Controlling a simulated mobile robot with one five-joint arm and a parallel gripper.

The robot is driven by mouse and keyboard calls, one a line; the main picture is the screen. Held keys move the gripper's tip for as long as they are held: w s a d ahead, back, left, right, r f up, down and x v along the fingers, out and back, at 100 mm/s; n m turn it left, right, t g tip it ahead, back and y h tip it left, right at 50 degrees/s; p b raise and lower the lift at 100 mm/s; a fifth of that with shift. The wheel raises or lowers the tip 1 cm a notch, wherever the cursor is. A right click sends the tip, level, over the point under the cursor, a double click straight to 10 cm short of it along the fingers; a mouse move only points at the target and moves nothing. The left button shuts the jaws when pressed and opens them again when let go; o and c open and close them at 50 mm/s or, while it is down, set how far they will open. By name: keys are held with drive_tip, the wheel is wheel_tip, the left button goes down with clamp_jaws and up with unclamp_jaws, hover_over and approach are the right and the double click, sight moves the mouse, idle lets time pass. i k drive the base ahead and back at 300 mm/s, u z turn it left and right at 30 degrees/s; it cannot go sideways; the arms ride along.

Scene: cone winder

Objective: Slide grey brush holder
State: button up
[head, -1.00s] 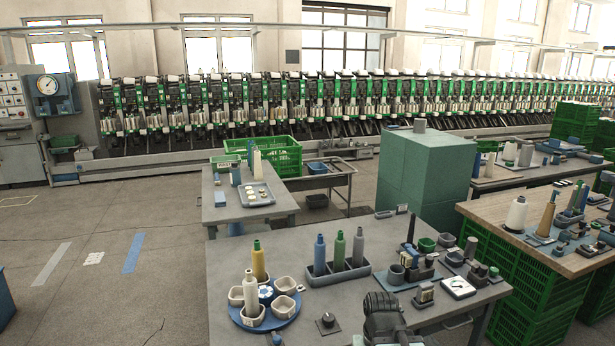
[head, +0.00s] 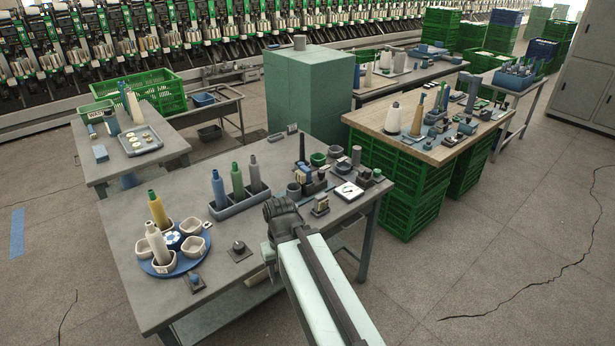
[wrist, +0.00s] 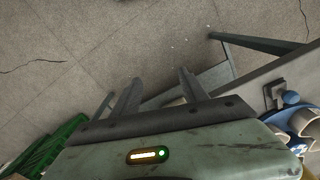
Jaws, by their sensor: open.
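Small fittings stand at the right end of the near grey table (head: 290,235) in the head view. Among them are a grey cup (head: 293,190), a grey cylinder (head: 356,155) and an upright dark brush-like piece (head: 302,150). I cannot tell for sure which is the grey brush holder. My arm reaches over the table's front edge, its dark wrist just in front of these fittings. My gripper (wrist: 159,77) is open and empty in the wrist view, its two fingers apart above the floor.
A blue round tray (head: 160,268) with cups and bottles stands at the table's left. A grey rack (head: 240,206) holds three bottles. A small black knob (head: 239,247) lies in front. A green cabinet (head: 308,95) stands behind, and a wooden-topped table (head: 430,150) on green crates at right.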

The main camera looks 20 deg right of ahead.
sight(319, 183)
drive_tip(key=u, duration=3.2)
drive_tip(key=k, duration=1.45)
drive_tip(key=z, duration=1.55)
drive_tip(key=i, duration=1)
drive_tip(key=u, duration=0.05)
